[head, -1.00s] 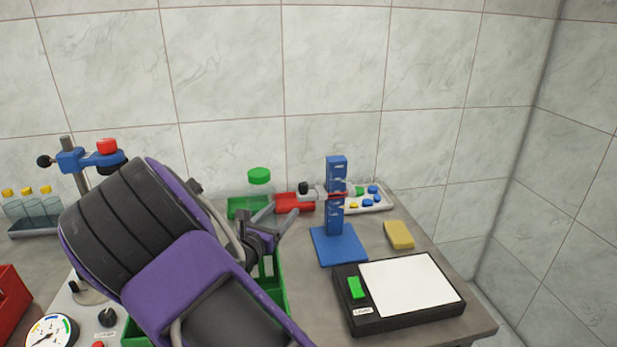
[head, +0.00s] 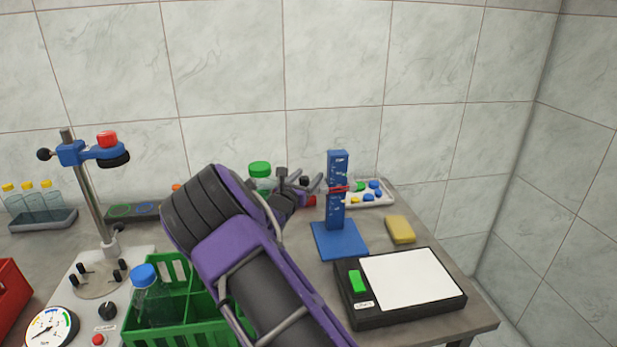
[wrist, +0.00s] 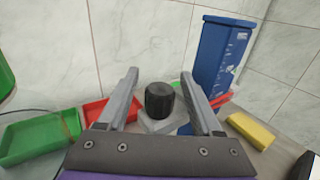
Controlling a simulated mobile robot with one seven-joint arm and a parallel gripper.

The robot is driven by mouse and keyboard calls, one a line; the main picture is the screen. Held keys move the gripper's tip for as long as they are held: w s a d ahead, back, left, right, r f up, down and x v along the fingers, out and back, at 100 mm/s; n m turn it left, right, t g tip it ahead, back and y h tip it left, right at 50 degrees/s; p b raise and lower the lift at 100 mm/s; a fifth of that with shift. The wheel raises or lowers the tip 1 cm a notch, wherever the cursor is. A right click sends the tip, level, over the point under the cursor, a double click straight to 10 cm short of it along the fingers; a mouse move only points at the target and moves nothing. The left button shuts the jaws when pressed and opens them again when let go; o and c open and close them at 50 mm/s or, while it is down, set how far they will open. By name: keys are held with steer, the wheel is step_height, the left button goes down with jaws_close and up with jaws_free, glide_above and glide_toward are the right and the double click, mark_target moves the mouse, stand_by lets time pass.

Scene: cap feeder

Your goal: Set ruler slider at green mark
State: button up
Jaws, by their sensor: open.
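The ruler is a blue upright post (head: 337,208) on a blue base (head: 340,240), and also shows in the wrist view (wrist: 217,60). Its slider has a red pointer (head: 341,189) across the post's middle and a grey block (wrist: 160,126) with a black knob (wrist: 160,99). My gripper (head: 300,178) is left of the post. In the wrist view my gripper (wrist: 160,80) is open, its fingers on either side of the knob with gaps.
A white tray (head: 380,202) with small coloured caps sits behind the post. A yellow sponge (head: 400,230) and a black box with a white top (head: 412,280) are to the right. Red (wrist: 97,111) and green (wrist: 36,137) trays lie left. A green crate (head: 190,325) is in front.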

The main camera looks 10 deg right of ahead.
steer(key=shift+w+d, duration=0.25)
steer(key=shift+w, duration=0.15)
jaws_close()
stand_by(1.3)
